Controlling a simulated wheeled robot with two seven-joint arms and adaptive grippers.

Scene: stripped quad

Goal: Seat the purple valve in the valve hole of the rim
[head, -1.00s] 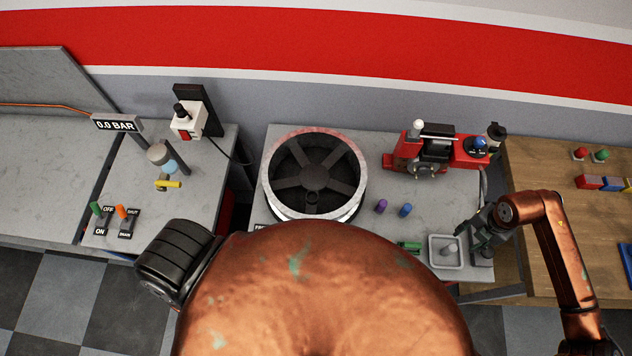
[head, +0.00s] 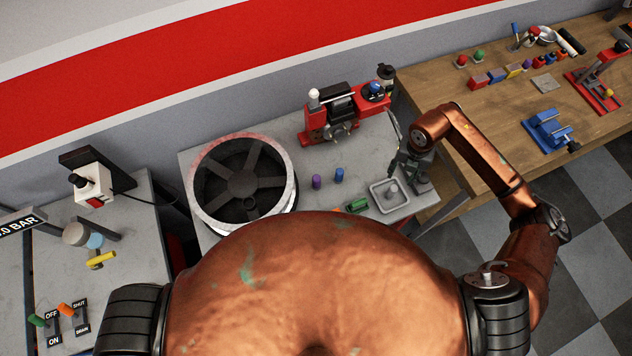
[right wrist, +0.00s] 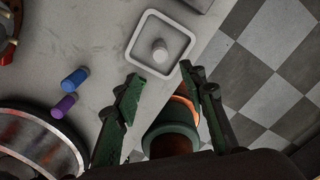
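The purple valve (head: 316,182) stands on the grey bench right of the rim, beside a blue valve (head: 339,175). Both also show at left in the right wrist view, the purple valve (right wrist: 62,107) nearer the rim edge. The round rim (head: 287,205) has dark spokes and a pale outer band. A small round feature shows near its front inside edge, but I cannot tell whether it is the valve hole. My right gripper (head: 408,168) is near the bench's right edge, by the small tray. In the right wrist view its fingers (right wrist: 165,80) are apart and empty. My left gripper is out of view.
A pale square tray (head: 377,207) holds a grey peg (head: 391,190). A green item (head: 357,205) lies left of it. A red machine (head: 330,122) stands at the bench's back. A wooden table (head: 500,115) with tools is on the right, a lever panel (head: 65,320) on the left.

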